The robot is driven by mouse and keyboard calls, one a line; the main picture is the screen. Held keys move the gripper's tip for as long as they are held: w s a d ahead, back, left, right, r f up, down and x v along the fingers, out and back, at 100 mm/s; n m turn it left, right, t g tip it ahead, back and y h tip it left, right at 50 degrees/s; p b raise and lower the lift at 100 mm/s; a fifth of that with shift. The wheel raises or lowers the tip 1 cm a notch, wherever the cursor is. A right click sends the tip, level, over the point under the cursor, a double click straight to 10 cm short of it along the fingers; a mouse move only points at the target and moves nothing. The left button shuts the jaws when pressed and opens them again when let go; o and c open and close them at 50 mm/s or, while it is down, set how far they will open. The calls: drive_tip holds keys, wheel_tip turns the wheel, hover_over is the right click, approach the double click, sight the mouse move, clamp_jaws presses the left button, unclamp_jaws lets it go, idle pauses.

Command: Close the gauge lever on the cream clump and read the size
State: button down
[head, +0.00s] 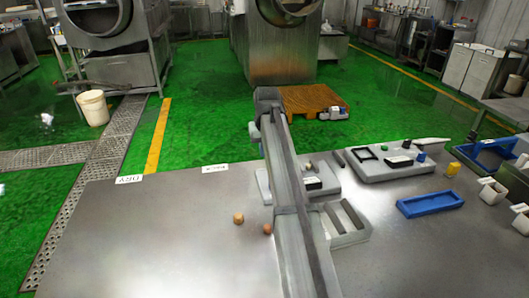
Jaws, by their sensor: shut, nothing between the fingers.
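A grey device with a dark display (313,184), which looks like the gauge, stands mid-table, partly hidden behind my arm. A small pale rounded piece (308,166) shows at its back; I cannot tell whether it is the cream clump or a lever knob. A tan clump (238,217) and a reddish-brown clump (267,229) lie on the bare table left of my arm. The gauge lever cannot be made out. My arm runs up the middle of the view, and my gripper's fingers are not visible.
A second grey device (387,162) stands behind right, and a grey slotted block (346,222) right of my arm. A blue tray (430,204), yellow piece (453,169) and white cups (491,190) are farther right. The steel table (170,250) is clear at left.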

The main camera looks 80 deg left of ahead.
drive_tip(key=shift+w, duration=2.45)
idle(1.0)
drive_tip(key=shift+s, duration=1)
drive_tip(key=shift+r, duration=0.15)
drive_tip(key=shift+r, duration=3.35)
